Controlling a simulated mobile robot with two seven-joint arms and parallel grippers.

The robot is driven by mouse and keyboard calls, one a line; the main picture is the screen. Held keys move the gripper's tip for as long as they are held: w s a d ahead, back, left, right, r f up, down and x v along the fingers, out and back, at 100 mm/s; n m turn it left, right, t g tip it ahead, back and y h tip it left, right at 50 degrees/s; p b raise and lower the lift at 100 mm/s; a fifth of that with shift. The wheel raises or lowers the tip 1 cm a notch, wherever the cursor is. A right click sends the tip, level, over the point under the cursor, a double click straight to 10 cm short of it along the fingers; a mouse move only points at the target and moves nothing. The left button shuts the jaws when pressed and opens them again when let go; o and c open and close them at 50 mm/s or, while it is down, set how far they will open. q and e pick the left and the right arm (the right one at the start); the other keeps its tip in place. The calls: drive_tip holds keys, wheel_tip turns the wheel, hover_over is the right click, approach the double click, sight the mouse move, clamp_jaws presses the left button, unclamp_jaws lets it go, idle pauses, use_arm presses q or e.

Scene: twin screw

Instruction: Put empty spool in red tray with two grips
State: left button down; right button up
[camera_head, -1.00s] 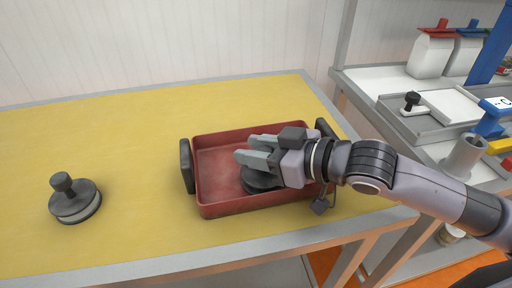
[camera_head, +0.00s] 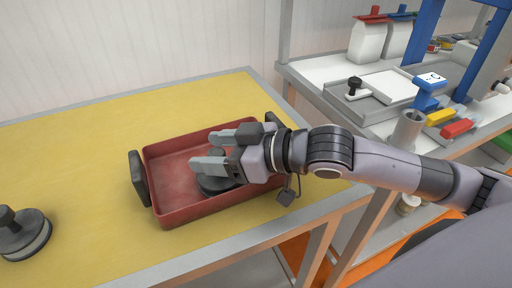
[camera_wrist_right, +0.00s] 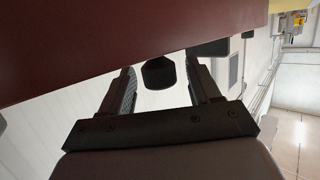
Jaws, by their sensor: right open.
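The red tray (camera_head: 172,204) stands on the yellow table top, with a dark handle (camera_head: 139,178) at its left end. A dark round spool (camera_head: 214,188) sits inside it, partly hidden under my right gripper (camera_head: 201,150). The right gripper is open, its two grey fingers over the tray, pointing left. In the right wrist view, a dark knob (camera_wrist_right: 158,73) shows between the open fingers, apart from both. A second dark spool (camera_head: 22,235) with a knob and a lighter band is on the table at the far left, cut by the picture edge. My left gripper is not in view.
The yellow table top (camera_head: 90,165) is clear between the left spool and the tray. A grey bench (camera_head: 325,80) at the right holds white bags (camera_head: 371,40), a slide fixture (camera_head: 385,87) and a blue frame (camera_head: 424,35). A wall stands behind.

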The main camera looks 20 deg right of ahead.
drive_tip(key=b+v, duration=0.1)
drive_tip(key=v, duration=0.6)
drive_tip(key=shift+s+d+b, duration=0.3)
drive_tip(key=shift+b, duration=0.05)
drive_tip(key=shift+s+d+r+p, duration=0.35)
drive_tip(key=shift+d+r+p, duration=0.15)
drive_tip(key=shift+p, duration=0.55)
drive_tip(key=shift+s+d+p, duration=0.4)
drive_tip(key=shift+s+p, duration=0.2)
drive_tip(key=shift+p, duration=0.05)
